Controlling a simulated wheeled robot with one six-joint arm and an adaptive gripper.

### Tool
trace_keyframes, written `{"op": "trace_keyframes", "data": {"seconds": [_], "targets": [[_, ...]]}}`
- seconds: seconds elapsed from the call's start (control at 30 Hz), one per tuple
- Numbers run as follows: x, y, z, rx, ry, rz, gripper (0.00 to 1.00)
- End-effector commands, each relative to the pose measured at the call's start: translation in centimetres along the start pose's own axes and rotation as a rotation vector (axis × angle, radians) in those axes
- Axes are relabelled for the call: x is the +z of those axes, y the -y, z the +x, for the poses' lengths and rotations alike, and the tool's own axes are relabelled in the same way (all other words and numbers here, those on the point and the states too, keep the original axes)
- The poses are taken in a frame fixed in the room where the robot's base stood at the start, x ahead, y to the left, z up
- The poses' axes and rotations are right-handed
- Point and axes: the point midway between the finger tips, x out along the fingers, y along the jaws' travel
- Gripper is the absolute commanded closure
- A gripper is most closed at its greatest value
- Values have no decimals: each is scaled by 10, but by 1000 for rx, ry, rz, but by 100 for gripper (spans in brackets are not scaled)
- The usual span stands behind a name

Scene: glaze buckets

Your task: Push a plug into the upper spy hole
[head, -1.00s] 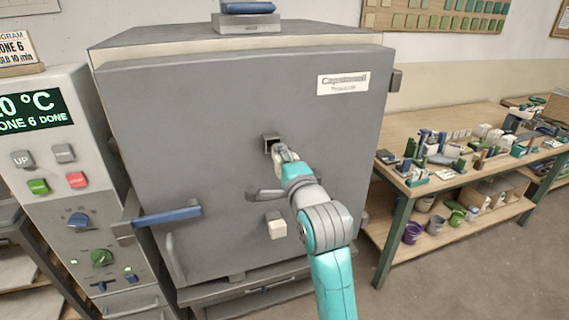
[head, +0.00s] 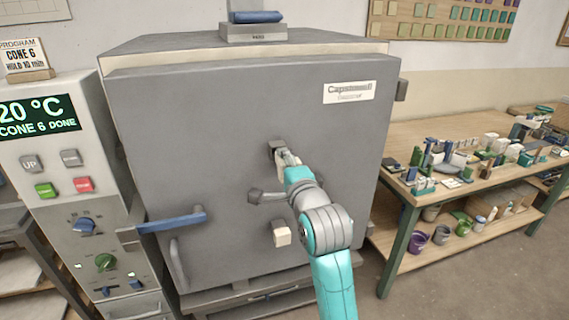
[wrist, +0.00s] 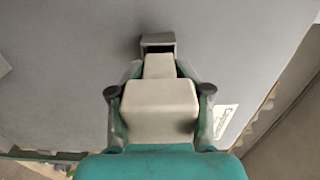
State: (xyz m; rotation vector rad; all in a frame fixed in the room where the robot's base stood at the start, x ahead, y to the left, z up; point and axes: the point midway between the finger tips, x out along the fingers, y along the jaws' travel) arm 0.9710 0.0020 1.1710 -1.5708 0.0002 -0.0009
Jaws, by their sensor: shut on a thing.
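The grey kiln door (head: 200,120) faces me. The upper spy hole (head: 274,145) is a small square grey frame on it; it also shows at the top of the wrist view (wrist: 158,40). My gripper (head: 288,158) is shut on a cream plug (wrist: 160,105), held between its two fingers. The plug's narrow end points at the hole and its tip overlaps the lower part of the frame. I cannot tell whether the tip is inside. Another cream plug (head: 282,235) sits in the lower spy hole, below my gripper.
A grey latch handle (head: 265,196) sticks out of the door just under my gripper. A blue-handled lever (head: 172,220) is at the door's left. The control panel (head: 70,170) stands left of the kiln. A cluttered workbench (head: 450,160) is at the right.

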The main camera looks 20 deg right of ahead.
Motion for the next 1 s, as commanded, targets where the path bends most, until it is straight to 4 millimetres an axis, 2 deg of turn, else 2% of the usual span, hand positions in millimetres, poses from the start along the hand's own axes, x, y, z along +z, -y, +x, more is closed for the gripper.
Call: {"op": "trace_keyframes", "data": {"seconds": [0.37, 1.0], "targets": [[0, 0, 1, 0, 0, 0, 94], [0, 0, 19, 0, 0, 0, 94]]}}
